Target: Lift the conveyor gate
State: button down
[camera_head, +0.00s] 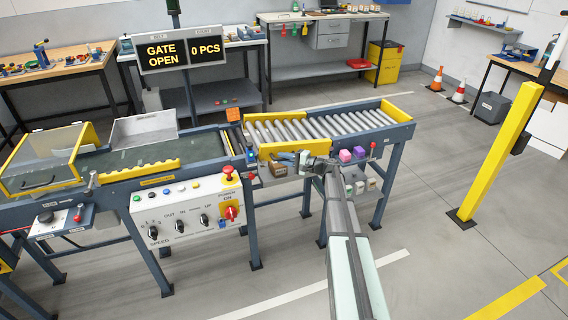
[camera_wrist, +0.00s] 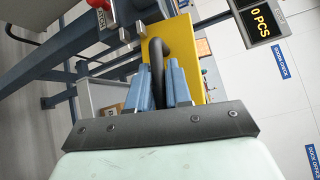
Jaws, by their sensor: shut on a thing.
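The conveyor gate is a yellow plate with a black curved handle. In the head view the gate (camera_head: 277,147) stands at the near side of the roller section, just left of my gripper (camera_head: 288,157). In the wrist view the yellow plate (camera_wrist: 180,50) fills the area behind the fingers. My gripper (camera_wrist: 163,85) has its blue fingers closed around the black handle (camera_wrist: 158,52). The display (camera_head: 175,53) reads "GATE OPEN" and "0 PCS". In the head view the handle is too small to make out, and the arm hides part of the conveyor frame.
The roller conveyor (camera_head: 330,125) runs to the right. A control panel (camera_head: 188,210) with knobs and a red switch hangs below the belt. Purple and pink blocks (camera_head: 351,155) sit beside my gripper. A yellow post (camera_head: 498,150) stands to the right, with open floor between.

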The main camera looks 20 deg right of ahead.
jog(key=d+r+m+t, duration=1)
jog(key=d+r+m, duration=0.3)
jog(key=r, duration=0.6)
jog(key=shift+d+r, duration=0.2)
jog(key=shift+d, duration=1)
jog(key=c, duration=1.2)
grip_release()
jog(key=shift+o, duration=0.2)
jog(key=v, duration=1.4)
